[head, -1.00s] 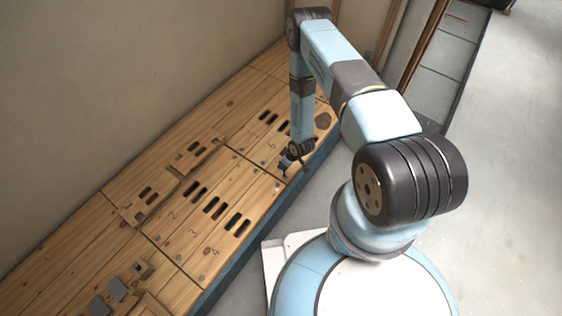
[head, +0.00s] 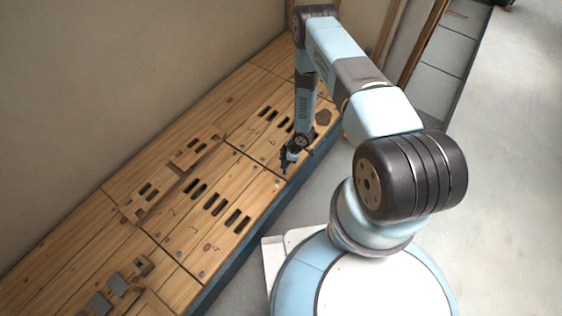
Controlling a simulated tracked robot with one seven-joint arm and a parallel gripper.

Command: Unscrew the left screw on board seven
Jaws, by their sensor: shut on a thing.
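My gripper (head: 284,172) is small and dark in the head view, pointing down at the near end of the far plank group. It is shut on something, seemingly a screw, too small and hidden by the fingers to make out. The plank under it, at the front edge of this far group (head: 317,132), seems to be board seven. Its number is hidden or unreadable here. The numbers 5 and 6 look to be on the planks behind it. I cannot tell whether the fingertips touch the wood.
The nearer plank group (head: 228,190) bears numbers 2, 3 and 4, dark slots and small screws. Raised wooden blocks (head: 190,150) stand toward the wall. Grey pieces (head: 100,304) lie at lower left. The wall (head: 120,90) borders the back; bare floor (head: 500,220) lies right.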

